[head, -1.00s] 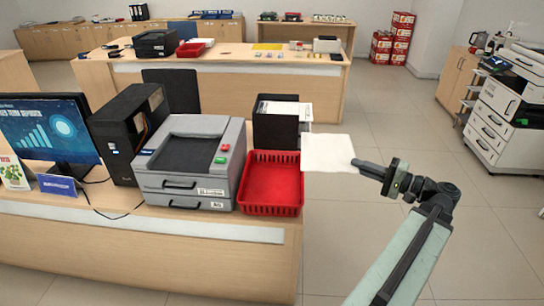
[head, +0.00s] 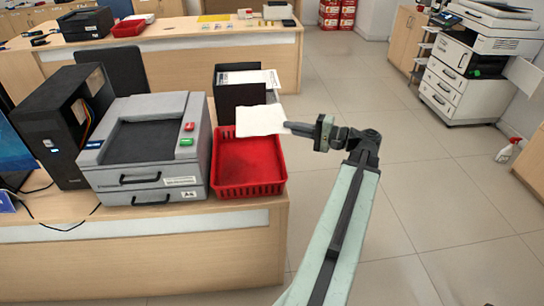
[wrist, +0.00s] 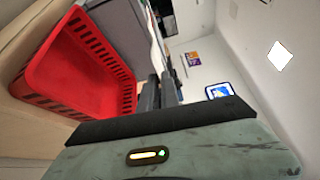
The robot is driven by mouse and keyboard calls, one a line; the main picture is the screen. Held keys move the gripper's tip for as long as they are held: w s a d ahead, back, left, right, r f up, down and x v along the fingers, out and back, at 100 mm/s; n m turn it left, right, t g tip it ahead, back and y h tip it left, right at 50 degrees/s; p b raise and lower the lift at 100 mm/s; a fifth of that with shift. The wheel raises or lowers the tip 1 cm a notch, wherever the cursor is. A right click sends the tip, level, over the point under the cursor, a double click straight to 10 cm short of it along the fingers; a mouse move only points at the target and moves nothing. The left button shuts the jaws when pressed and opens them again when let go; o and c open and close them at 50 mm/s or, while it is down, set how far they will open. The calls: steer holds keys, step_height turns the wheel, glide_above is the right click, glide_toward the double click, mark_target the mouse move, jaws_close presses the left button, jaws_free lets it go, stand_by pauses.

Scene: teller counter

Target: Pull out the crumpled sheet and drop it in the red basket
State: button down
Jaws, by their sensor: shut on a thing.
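My gripper (head: 290,127) is shut on the right edge of a white sheet (head: 260,120). The sheet juts out to the left, held roughly flat, and appears over the back part of the red basket (head: 250,190). It overlaps the lower front of the black paper holder in the picture. The basket stands at the right end of the counter and looks empty. In the wrist view, the gripper fingers (wrist: 161,92) are close together, with the red basket (wrist: 75,72) to their left. The sheet is hard to make out there.
A grey printer (head: 145,140) stands just left of the basket. A black paper holder (head: 240,95) with white sheets stands behind it. The counter (head: 240,225) ends just right of the basket, with open floor (head: 420,190) beyond.

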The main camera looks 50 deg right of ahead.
steer(key=w+a+f+b, duration=0.1)
steer(key=w+f+b, duration=0.5)
steer(key=f+b, duration=0.3)
step_height(320, 180, down, 4)
steer(key=shift+w+a+f+m+g, duration=0.1)
steer(key=shift+w+a+m+g, duration=0.1)
steer(key=shift+a+m+g, duration=0.15)
steer(key=c, duration=1.5)
jaws_free()
steer(key=v, duration=0.7)
steer(key=shift+s, duration=0.4)
